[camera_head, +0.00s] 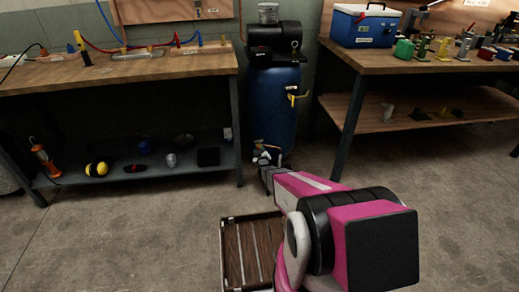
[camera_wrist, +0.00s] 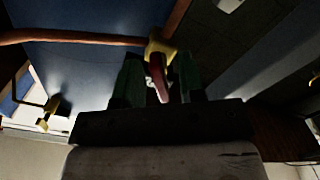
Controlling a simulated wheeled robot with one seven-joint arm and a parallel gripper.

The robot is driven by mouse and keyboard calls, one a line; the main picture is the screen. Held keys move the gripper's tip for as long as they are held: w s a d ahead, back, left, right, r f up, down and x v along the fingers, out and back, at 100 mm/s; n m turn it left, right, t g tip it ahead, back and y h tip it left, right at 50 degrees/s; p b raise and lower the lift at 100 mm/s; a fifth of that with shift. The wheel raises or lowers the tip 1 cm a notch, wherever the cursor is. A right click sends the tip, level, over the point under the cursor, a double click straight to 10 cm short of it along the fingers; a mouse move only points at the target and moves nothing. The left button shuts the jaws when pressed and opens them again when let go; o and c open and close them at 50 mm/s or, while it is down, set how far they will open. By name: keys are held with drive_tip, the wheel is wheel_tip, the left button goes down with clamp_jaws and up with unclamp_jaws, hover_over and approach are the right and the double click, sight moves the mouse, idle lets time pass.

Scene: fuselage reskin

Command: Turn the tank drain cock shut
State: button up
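The drain cock (camera_wrist: 160,48) shows in the wrist view as a brass body with a dark red lever (camera_wrist: 160,82). The lever points between the two fingers of my gripper (camera_wrist: 154,75), one finger on each side. The fingers look apart, with narrow gaps beside the lever; firm contact cannot be made out. In the head view my gripper (camera_head: 264,158) is low at the foot of the blue tank (camera_head: 271,105). The cock itself is hidden there behind my gripper and arm.
A yellow-handled valve (camera_head: 292,96) sits higher on the tank's front. A reddish pipe (camera_wrist: 80,40) crosses the wrist view. The left workbench (camera_head: 120,70) with a lower shelf and the right workbench (camera_head: 440,68) flank the tank. A slatted wooden crate (camera_head: 250,250) lies on the floor beside my arm.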

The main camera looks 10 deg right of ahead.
drive_tip(key=shift+w, duration=0.1)
clamp_jaws()
drive_tip(key=shift+m, duration=3.3)
unclamp_jaws()
